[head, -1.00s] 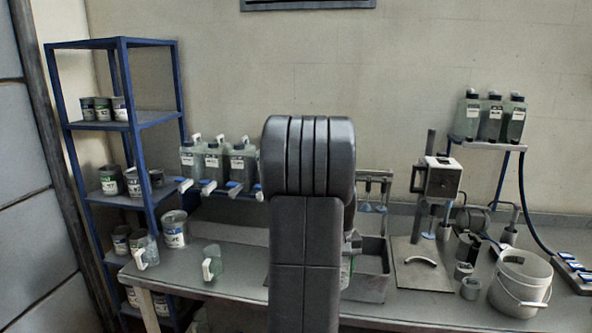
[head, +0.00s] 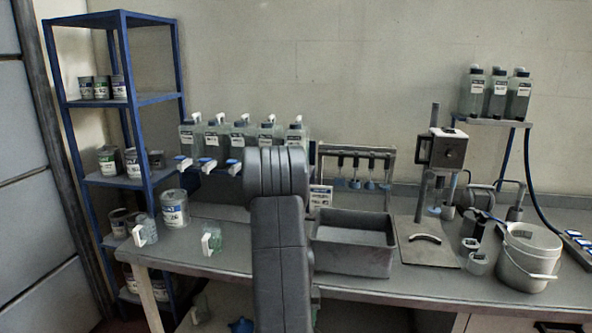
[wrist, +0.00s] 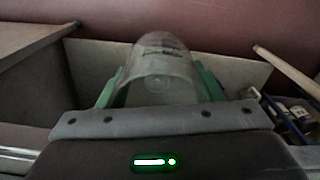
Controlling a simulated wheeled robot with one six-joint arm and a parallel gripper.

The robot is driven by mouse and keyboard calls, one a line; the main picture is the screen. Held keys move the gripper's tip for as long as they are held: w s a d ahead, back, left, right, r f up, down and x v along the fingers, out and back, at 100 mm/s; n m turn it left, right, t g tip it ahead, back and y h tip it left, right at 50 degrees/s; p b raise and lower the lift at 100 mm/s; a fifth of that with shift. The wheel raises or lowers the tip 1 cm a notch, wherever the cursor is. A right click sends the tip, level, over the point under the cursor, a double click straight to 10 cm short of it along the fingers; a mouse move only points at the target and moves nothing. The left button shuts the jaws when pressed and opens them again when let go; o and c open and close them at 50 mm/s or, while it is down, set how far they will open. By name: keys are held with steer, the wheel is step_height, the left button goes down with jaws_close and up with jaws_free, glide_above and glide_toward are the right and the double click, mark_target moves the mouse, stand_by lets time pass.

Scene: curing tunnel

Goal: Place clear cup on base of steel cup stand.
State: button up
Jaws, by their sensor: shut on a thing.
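The clear cup (wrist: 160,60) is see-through and rounded, and fills the middle of the wrist view. My gripper (wrist: 158,84) is shut on it, with a green finger on each side. In the head view the held cup and most of my gripper are hidden behind my arm. A steel stand with a flat base plate (head: 428,252) and an upright post stands on the bench, right of the grey bin. I cannot tell for sure that it is the cup stand. A curved handle lies on its base plate.
A grey bin (head: 352,262) stands right of my arm. A white bucket (head: 527,262) and small cups (head: 478,264) are at the right. Clear mugs (head: 212,240) and a can (head: 174,210) stand at the left, by a blue shelf (head: 150,97). Bottles (head: 240,140) line the back.

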steer(key=f, duration=0.2)
steer(key=a+f, duration=0.1)
steer(key=shift+s, duration=0.3)
stand_by(0.6)
